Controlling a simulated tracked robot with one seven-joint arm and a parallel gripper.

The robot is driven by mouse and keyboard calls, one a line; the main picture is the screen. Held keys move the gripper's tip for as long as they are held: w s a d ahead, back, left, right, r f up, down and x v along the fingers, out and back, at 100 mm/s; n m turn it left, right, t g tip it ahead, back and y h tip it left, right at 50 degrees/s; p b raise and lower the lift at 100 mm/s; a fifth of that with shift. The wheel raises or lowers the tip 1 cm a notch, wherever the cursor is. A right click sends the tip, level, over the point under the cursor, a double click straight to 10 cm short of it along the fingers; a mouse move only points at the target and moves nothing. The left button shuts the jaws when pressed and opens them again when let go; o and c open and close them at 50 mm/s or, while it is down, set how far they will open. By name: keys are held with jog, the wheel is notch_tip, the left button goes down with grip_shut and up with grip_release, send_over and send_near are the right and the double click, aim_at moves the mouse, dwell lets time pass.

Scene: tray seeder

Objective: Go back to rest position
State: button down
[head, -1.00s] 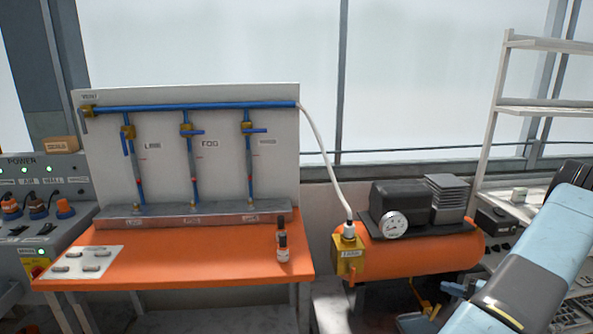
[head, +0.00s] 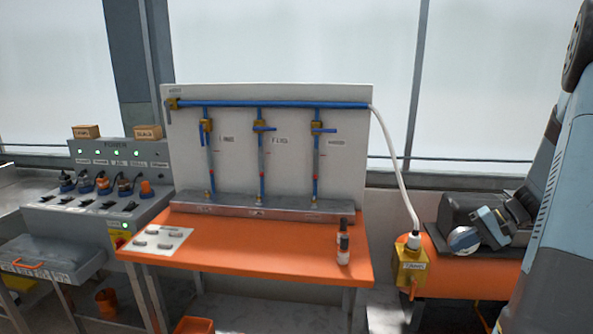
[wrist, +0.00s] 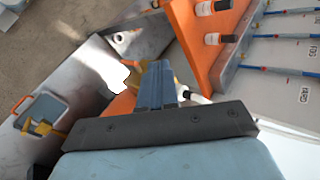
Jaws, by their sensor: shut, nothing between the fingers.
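My gripper (wrist: 157,66) shows in the wrist view with its blue-grey fingers together and nothing between them. Part of my arm's end, blue-grey and dark, shows in the head view in front of the compressor (head: 428,256) at the right. A large pale blue link of my arm stands nearly upright at the right edge and hides the compressor's right side. The exact fingertips are hard to make out in the head view.
An orange table (head: 260,252) carries a white panel (head: 345,120) with blue pipes, plus small bottles (head: 343,251). A white hose (head: 396,160) runs from the panel to the compressor's yellow valve (head: 411,268). A grey power console (head: 110,205) stands at left.

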jog(key=s+a+r+n+g+h, duration=0.1)
jog(key=s+a+r+n+h, duration=0.2)
jog(key=a+r, duration=0.35)
jog(key=s+a+r+n+g+h, duration=0.1)
jog(key=s+a+r+h, duration=0.2)
jog(key=s+a+r, duration=0.4)
jog(key=s+a+r+n+t+h, duration=0.1)
jog(key=s+a+r+t, duration=0.1)
jog(key=s, duration=0.3)
jog(key=s+a+r+t+h, duration=0.2)
jog(key=s+a, duration=0.3)
jog(key=shift+s+a+r+n+t, duration=0.2)
jog(key=shift+s+r+n+t, duration=0.1)
jog(key=shift+r+n, duration=0.1)
